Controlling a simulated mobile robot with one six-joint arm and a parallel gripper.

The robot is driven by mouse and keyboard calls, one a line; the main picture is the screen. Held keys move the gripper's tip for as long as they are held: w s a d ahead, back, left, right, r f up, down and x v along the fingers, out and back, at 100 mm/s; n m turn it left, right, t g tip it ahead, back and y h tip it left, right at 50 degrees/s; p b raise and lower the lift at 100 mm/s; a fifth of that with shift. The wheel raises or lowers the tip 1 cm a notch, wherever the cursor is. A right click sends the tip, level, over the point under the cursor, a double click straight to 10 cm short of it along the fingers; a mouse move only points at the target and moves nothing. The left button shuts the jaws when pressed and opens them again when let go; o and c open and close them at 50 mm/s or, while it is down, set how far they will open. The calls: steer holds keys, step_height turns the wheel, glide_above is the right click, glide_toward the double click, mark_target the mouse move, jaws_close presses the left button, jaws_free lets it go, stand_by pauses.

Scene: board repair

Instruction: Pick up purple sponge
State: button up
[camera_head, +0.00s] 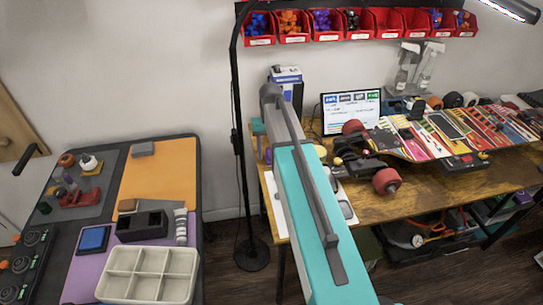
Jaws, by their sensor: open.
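I cannot pick out the purple sponge for certain. A small purple patch (268,156) shows at the left end of the wooden workbench (375,203), beside my arm, too small to identify. Another small purple item (523,198) shows under the bench at the far right. My teal and grey arm reaches from the bottom centre up over the bench's left end and hides part of it. My gripper cannot be made out; the arm's far end is hidden behind its own links.
A skateboard (452,131) with red wheels, a monitor (351,112) and spray bottles (427,66) crowd the bench. Red bins (335,24) hang above. A black lamp pole (237,130) stands left of my arm. The left table holds a beige divided tray (148,274) and an orange mat (160,175).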

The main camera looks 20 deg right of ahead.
steer(key=shift+f, duration=0.95)
steer(key=c, duration=1.1)
